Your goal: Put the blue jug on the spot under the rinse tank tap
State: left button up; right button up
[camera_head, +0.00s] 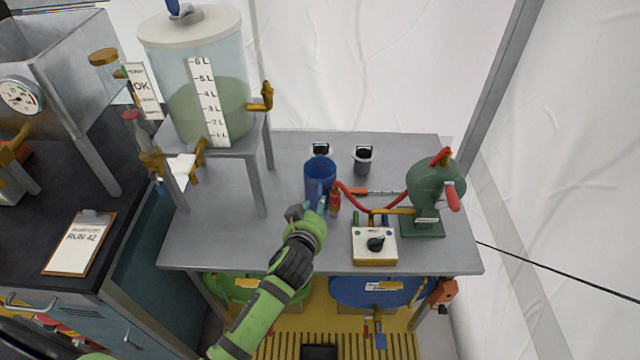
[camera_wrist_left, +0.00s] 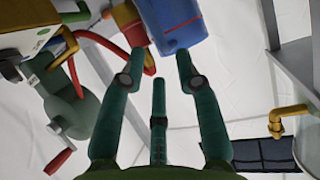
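The blue jug (camera_head: 320,178) stands upright on the grey table, right of the tank stand; it also shows at the top of the left wrist view (camera_wrist_left: 172,18). My left gripper (camera_head: 318,208) is at its near side, with fingertips very close to it. In the left wrist view the gripper fingers (camera_wrist_left: 160,62) are apart with nothing clearly held between them; contact with the jug cannot be told. The clear tank (camera_head: 208,85) with greenish liquid stands raised at left. Its brass tap (camera_head: 262,98) sticks out to the right. No marked spot is clear below it. My right gripper is not in view.
A red hose, a control box (camera_head: 374,246) and a green pump (camera_head: 436,195) are further right. A grey cup (camera_head: 363,160) stands behind. Table between tank stand and jug is clear.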

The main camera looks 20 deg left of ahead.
aim_at(320, 190)
pick_arm(q)
jog(key=x, duration=0.5)
jog(key=shift+w+f+p, duration=0.1)
jog(key=shift+f+p, duration=0.2)
grip_shut()
